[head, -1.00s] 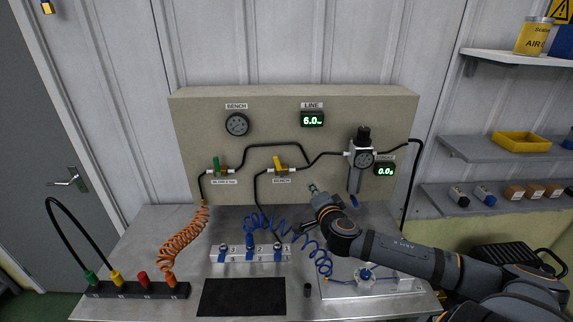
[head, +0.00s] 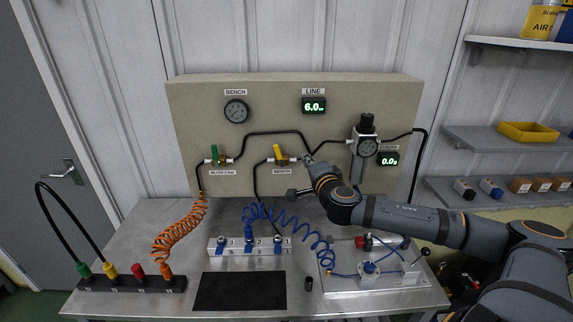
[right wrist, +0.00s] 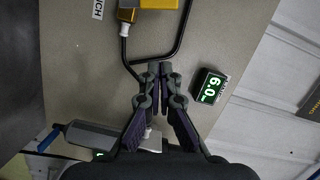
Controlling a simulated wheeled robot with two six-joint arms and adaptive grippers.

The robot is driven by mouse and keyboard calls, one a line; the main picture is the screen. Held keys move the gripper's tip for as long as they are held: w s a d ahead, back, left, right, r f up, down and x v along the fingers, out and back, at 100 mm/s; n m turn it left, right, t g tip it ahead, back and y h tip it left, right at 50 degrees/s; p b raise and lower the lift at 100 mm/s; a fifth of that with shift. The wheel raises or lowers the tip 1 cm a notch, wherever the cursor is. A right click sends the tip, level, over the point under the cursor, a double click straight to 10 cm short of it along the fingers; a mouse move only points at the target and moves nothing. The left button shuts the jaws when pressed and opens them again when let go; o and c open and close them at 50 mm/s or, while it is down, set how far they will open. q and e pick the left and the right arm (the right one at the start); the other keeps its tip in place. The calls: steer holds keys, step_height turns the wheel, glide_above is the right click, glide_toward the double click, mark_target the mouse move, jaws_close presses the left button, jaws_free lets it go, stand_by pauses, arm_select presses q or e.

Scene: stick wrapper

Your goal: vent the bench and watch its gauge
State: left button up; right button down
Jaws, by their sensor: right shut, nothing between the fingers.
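The round BENCH gauge (head: 236,111) is at the upper left of the beige panel (head: 350,95); its needle is too small to read. The yellow-handled valve (head: 279,153) sits on the black line above a BENCH label, its handle near upright with a slight tilt. The green-handled valve (head: 215,156) is to its left, handle upright. My right gripper (head: 307,158) is shut and empty, just right of the yellow valve and apart from it. In the right wrist view its fingertips (right wrist: 160,68) meet below the yellow handle (right wrist: 158,4). My left gripper is out of view.
The LINE display (head: 314,106) reads 6.0. A regulator (head: 366,140) and a display reading 0.0 (head: 389,159) stand to the right. Black hoses run between the fittings. A black mat (head: 240,290) lies at the bench front.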

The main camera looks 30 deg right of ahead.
mark_target(278, 152)
arm_select(q)
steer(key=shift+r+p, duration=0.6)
steer(key=shift+p, duration=0.6)
arm_select(e)
steer(key=w+f, duration=0.1)
steer(key=w, duration=0.8)
steer(key=shift+w+a+f, duration=0.3)
steer(key=shift+a, duration=0.1)
